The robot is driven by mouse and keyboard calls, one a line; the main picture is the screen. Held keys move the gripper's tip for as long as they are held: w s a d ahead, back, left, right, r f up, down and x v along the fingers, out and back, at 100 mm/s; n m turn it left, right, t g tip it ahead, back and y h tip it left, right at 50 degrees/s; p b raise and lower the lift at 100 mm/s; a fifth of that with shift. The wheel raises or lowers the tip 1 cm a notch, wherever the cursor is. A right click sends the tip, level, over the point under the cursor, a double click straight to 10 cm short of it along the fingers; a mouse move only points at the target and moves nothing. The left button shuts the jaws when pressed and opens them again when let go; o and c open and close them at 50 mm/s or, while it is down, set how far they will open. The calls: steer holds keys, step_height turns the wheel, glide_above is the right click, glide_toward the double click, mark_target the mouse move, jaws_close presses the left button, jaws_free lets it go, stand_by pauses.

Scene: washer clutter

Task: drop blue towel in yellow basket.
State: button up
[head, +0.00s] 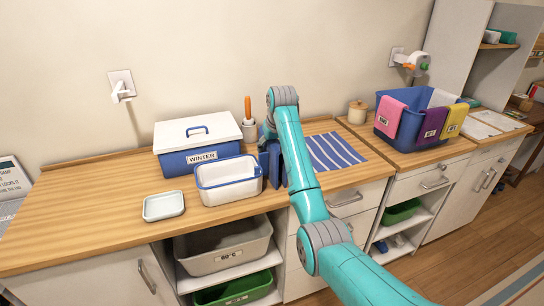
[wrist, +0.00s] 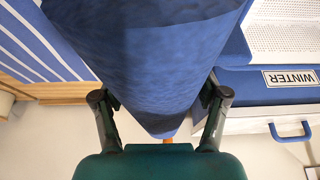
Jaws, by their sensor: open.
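A blue, cloth-like thing, which looks like the blue towel (wrist: 160,60), fills the middle of the wrist view. In the head view the blue towel (head: 265,165) shows as a dark blue upright shape, right of the blue and white tub and partly behind my arm. My gripper (wrist: 160,100) is open, with one finger on each side of the towel's narrow end. I cannot tell whether the fingers touch it. In the head view my gripper is hidden behind my arm. I see no yellow basket in either view.
A blue and white tub (head: 228,182) and a box marked WINTER (head: 198,135) stand left of the towel. A striped cloth (head: 335,152) lies right. A blue basket (head: 412,118) with pink, purple and yellow cloths stands farther right. Grey (head: 225,250) and green bins (head: 235,290) sit below.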

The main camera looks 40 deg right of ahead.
steer(key=shift+f, duration=0.2)
stand_by(0.3)
jaws_close()
steer(key=shift+r, duration=0.1)
